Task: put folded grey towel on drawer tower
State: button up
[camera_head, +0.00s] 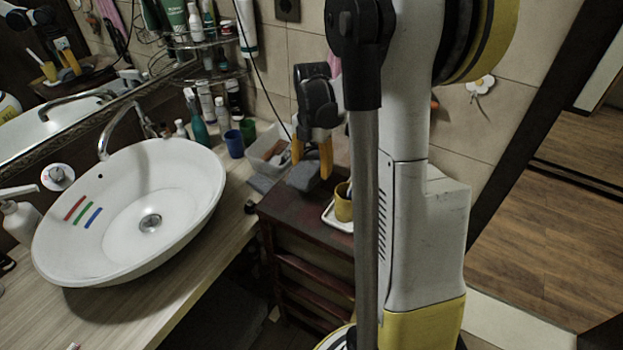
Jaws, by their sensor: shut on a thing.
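The folded grey towel (303,178) is a small dark grey bundle at the lower ends of my yellow fingers. My gripper (312,172) points down over the back of the drawer tower (300,211) and is shut on the towel. The drawer tower is dark reddish-brown wood, standing right of the basin counter. The towel is at the tower's top, towards its back; I cannot tell whether it touches the surface. The fingers partly hide it.
A yellow cup (343,203) stands on a white tray (336,220) at the tower's right side. Another grey folded piece (262,183) lies left of the towel, near a clear bin (266,150). The white basin (130,215) is left. The tower's front top is bare.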

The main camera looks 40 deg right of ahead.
jog(key=shift+f+b, duration=0.5)
jog(key=shift+f, duration=1.35)
jog(key=shift+f, duration=0.1)
jog(key=o, duration=1.1)
jog(key=shift+o, duration=0.2)
